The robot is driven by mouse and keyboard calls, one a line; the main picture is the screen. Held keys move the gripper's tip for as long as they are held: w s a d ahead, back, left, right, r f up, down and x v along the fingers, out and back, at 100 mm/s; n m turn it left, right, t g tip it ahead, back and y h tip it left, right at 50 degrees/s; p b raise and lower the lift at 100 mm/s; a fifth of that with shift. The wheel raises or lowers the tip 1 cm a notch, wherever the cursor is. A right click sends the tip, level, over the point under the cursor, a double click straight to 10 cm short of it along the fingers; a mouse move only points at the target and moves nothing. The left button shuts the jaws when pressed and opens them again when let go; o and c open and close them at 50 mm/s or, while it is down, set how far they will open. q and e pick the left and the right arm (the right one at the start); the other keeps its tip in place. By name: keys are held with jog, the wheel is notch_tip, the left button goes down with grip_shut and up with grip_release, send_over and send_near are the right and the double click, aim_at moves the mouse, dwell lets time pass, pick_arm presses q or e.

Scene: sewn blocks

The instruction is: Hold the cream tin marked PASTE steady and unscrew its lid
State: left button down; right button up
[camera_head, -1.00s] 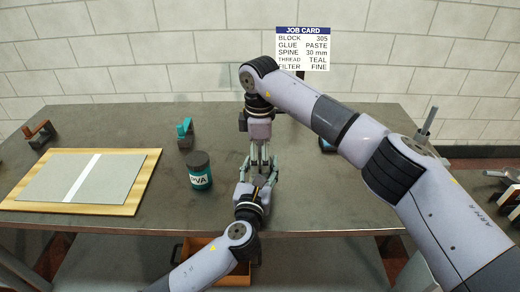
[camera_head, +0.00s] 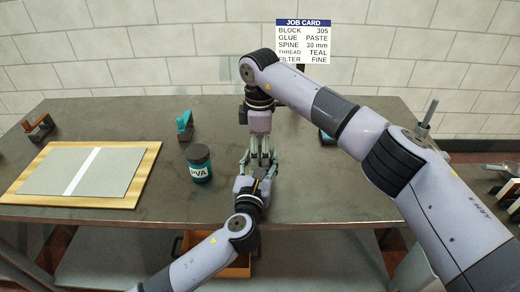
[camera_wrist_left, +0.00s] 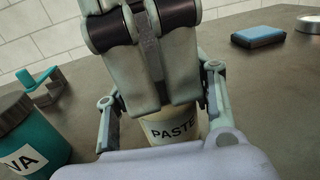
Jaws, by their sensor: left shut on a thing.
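The cream tin marked PASTE (camera_wrist_left: 172,130) stands on the bench in the left wrist view. Its lid and top are hidden behind my right gripper. My left gripper (camera_head: 258,172) reaches in from the front and is shut on the tin, one finger on each side. My right gripper (camera_head: 261,150) points straight down over the tin from above. Its fingertips meet the tin's top where I cannot see whether they are closed on the lid. In the head view the tin is almost wholly hidden between the two grippers.
A board with a grey cover (camera_head: 82,172) lies far left. A blue block (camera_wrist_left: 258,36) lies to the right.

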jog(key=shift+o, duration=1.2)
jog(key=shift+r, duration=2.25)
pick_arm(q)
jog(key=c, duration=0.6)
grip_release()
jog(key=shift+c, duration=0.2)
jog(key=shift+s, duration=0.1)
